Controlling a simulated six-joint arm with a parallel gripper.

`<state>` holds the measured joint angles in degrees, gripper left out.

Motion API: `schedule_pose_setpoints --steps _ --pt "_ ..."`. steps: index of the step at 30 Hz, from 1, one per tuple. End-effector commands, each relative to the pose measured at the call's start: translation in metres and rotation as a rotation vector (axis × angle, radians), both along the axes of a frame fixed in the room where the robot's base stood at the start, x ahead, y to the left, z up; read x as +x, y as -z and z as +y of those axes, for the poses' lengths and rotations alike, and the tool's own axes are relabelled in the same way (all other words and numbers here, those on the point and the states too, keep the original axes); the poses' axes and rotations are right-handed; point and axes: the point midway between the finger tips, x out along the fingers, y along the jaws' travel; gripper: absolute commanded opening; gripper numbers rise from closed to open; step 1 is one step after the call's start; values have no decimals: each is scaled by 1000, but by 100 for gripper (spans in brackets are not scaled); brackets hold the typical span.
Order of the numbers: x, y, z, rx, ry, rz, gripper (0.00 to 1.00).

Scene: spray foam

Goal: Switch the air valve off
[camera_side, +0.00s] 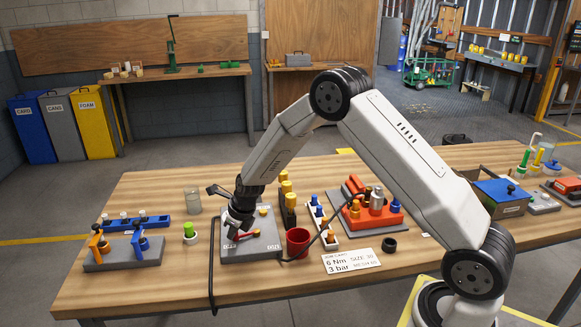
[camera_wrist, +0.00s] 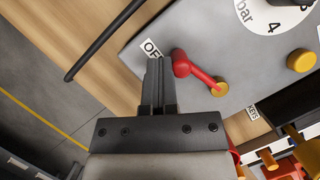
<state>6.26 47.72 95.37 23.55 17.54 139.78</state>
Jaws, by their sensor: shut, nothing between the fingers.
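The air valve's red lever (camera_wrist: 200,75) lies on a grey panel (camera_wrist: 150,85) in the wrist view. Its round knob end is at the upper left, and a yellow hub (camera_wrist: 219,88) is at the lower right. A white label (camera_wrist: 150,48) reading "OF", partly hidden by my fingers, is just beyond the knob. My gripper (camera_wrist: 158,65) is shut and empty, with its tips right beside the knob on its left. I cannot tell whether they touch. In the side view my gripper (camera_side: 236,222) is low over the panel (camera_side: 232,254), and the lever (camera_side: 247,235) shows just right of it.
A dial (camera_wrist: 275,12) marked "bar" and a yellow knob (camera_wrist: 301,60) are on the panel. A black hose (camera_wrist: 105,38) runs along its left.

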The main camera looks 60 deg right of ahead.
Motion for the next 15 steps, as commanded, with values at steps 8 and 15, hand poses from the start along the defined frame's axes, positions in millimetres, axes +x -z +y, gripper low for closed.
schedule_pose_setpoints --steps 8,15 --pt "5 0 -2 0 -1 0 0" --pt "7 0 -3 1 -1 0 0"
